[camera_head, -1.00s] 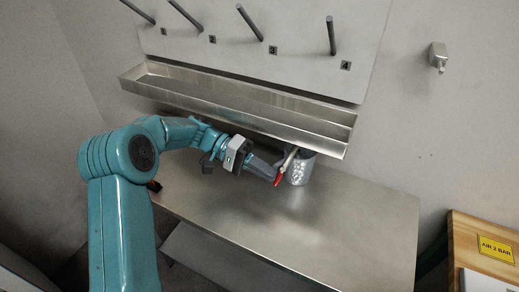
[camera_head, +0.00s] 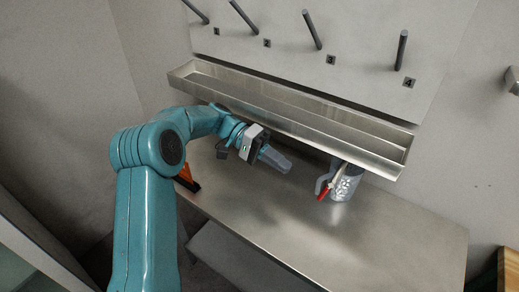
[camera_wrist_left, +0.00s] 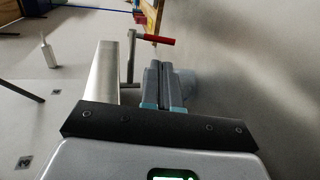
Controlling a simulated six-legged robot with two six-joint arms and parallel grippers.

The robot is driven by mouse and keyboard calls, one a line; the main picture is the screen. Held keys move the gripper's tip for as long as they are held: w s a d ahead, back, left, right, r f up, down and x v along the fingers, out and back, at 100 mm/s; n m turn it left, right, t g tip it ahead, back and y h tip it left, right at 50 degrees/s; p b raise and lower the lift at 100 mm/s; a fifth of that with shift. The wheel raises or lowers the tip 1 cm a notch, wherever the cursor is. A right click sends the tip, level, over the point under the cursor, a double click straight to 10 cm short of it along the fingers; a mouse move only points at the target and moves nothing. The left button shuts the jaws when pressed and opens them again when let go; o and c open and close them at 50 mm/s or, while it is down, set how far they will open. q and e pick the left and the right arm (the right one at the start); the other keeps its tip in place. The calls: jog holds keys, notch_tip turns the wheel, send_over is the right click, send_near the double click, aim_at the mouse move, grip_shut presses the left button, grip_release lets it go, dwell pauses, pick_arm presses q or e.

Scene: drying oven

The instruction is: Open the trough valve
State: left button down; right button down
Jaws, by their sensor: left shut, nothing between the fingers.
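The steel trough (camera_head: 290,106) runs along the wall above the bench. Under its right end hangs the trough valve, with a red-tipped lever (camera_head: 323,194) slanting down and to the left. A clear jug (camera_head: 349,184) stands on the bench just behind the lever. My left gripper (camera_head: 287,165) is shut and empty, left of the lever and apart from it. In the left wrist view, its closed fingers (camera_wrist_left: 166,68) point toward the red lever (camera_wrist_left: 154,41), and the trough (camera_wrist_left: 103,75) shows beside them. My right gripper is not in view.
The steel bench (camera_head: 390,232) is mostly bare. An orange and black object (camera_head: 188,178) sits at its left end, partly hidden by my arm. A panel with numbered pegs (camera_head: 312,30) is above the trough. A wooden edge (camera_head: 509,268) shows at the lower right.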

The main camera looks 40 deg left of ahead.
pick_arm(q)
jog(key=v, duration=0.5)
jog(key=shift+r, duration=0.15)
dwell(0.4)
